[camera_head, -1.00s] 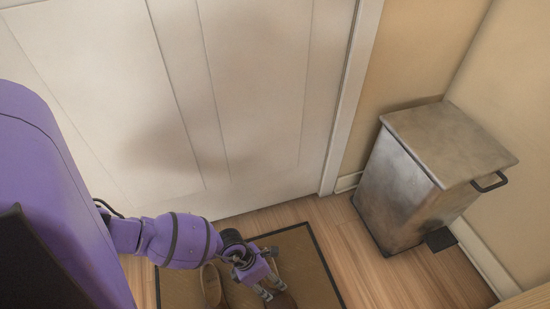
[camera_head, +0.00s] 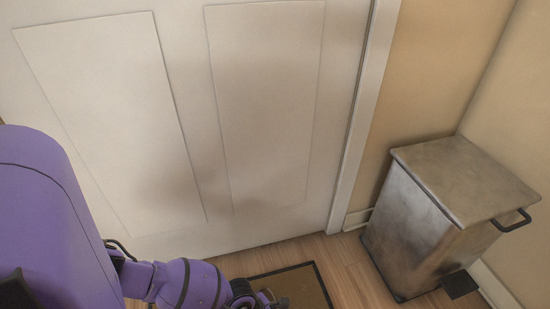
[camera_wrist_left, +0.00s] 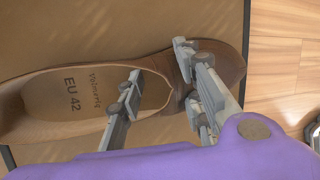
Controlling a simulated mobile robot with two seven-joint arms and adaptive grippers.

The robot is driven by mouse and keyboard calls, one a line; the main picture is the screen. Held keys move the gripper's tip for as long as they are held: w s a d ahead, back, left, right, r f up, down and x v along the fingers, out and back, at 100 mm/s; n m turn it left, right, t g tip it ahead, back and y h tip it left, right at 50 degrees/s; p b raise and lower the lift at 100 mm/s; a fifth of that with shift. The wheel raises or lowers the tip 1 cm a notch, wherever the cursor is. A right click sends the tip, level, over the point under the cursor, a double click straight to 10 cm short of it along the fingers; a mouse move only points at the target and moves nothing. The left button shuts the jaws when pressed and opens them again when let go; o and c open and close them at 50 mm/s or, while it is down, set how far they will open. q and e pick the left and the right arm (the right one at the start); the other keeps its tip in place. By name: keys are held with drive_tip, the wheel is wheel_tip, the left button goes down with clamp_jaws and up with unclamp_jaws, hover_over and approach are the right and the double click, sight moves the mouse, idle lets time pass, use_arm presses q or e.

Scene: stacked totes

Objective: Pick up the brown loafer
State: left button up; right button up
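The brown loafer (camera_wrist_left: 230,62) lies on the mat in the left wrist view, its toe to the right and its open heel part to the left. One finger is at the shoe's opening and the other is over the upper toward the toe. Whether they touch it I cannot tell. In the head view my left gripper (camera_head: 272,299) is at the bottom edge, and the loafer cannot be made out. My right gripper is not in view.
A dark-edged brown doormat (camera_head: 312,283) lies on the wood floor (camera_head: 350,270) before a white door (camera_head: 190,120). A metal pedal bin (camera_head: 425,225) stands at the right by the wall. Clear floor lies between mat and bin.

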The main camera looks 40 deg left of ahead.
use_arm(q)
clamp_jaws()
drive_tip(key=shift+a+r, duration=0.1)
drive_tip(key=shift+r, duration=0.05)
